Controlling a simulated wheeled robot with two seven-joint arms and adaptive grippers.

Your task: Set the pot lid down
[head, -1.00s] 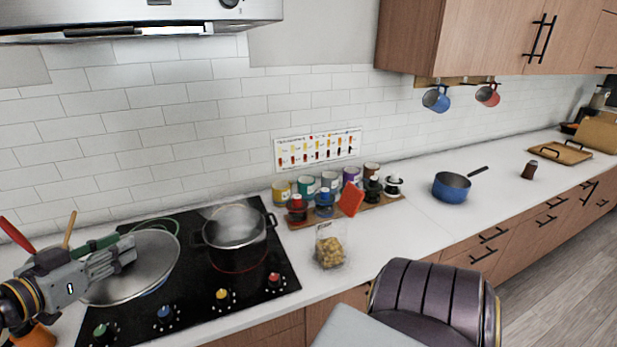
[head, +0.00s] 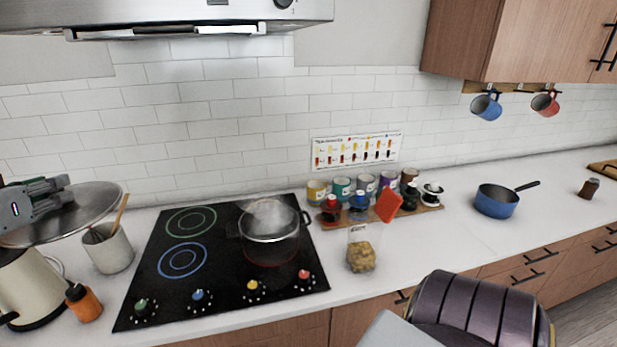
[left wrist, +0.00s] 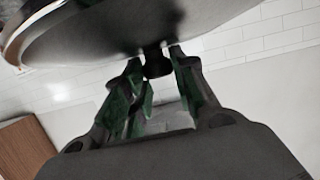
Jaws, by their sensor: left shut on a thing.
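The pot lid (head: 88,208) is a wide silver-grey disc at the left of the head view. My left gripper (head: 62,188) holds it above the counter, over the utensil crock and kettle. In the left wrist view, the lid (left wrist: 130,28) fills the top, and its dark knob (left wrist: 157,62) sits between the fingers of my left gripper (left wrist: 160,75). My right gripper is not in view.
The black cooktop (head: 170,290) has two free left burners. A jar (head: 361,250) stands right. Counter is clear near the blue saucepan (head: 496,203).

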